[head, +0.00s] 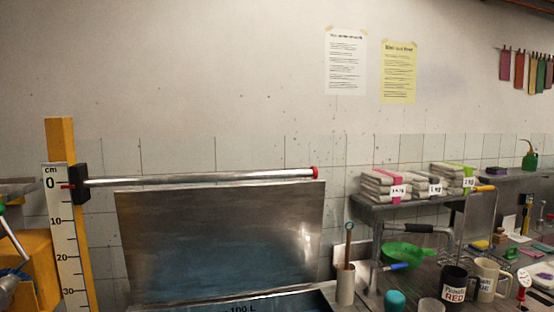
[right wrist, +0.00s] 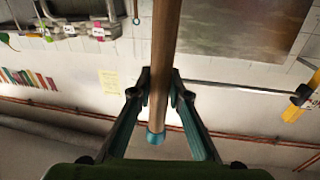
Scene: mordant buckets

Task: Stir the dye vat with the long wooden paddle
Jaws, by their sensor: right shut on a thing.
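The long wooden paddle's round shaft (right wrist: 163,35) runs down the middle of the right wrist view, ending in a teal cap (right wrist: 155,137). My right gripper (right wrist: 160,88) is shut on this shaft near the capped end. The paddle's other end is out of frame. The dye vat's dark rim (head: 285,300), marked 100 L, shows at the bottom of the head view. A metal panel (head: 220,240) stands upright behind it. The vat's inside and any dye are hidden below the frame. Neither gripper shows in the head view.
A yellow post with a centimetre scale (head: 66,235) and a horizontal metal bar (head: 200,178) stand at the vat. To the right are a white holder (head: 345,285) with a stick, a green strainer (head: 405,252), mugs (head: 454,285) and a shelf of folded cloth (head: 382,188).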

